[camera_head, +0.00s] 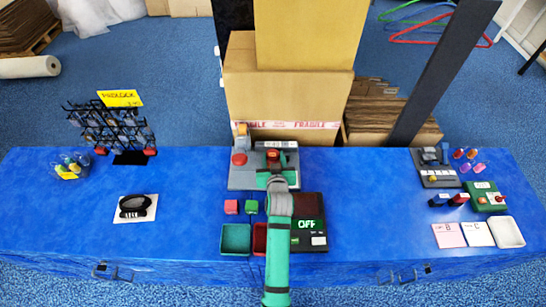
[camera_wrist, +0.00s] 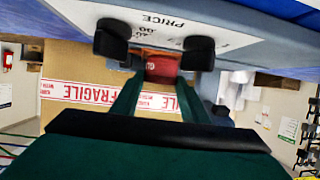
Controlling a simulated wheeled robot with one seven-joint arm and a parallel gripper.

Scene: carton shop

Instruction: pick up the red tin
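A small red thing, likely the red tin (camera_head: 273,154), is at the back of the grey board (camera_head: 240,180), just beyond my gripper (camera_head: 275,168) in the head view. In the wrist view a red surface (camera_wrist: 162,69) shows between and beyond the fingers of my gripper (camera_wrist: 155,46), with bits of lettering on it. The two dark fingertips stand apart, with a gap visible on the left side of the red surface. My arm hides part of the board, and contact cannot be told.
A red knob (camera_head: 239,159) and an orange-topped item (camera_head: 242,130) stand left on the board. A price sign (camera_head: 276,144) is behind. Front: red cube (camera_head: 231,207), green cube (camera_head: 251,207), green tray (camera_head: 236,239), dark OFF device (camera_head: 308,224). Large cartons (camera_head: 285,100) stand behind the table.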

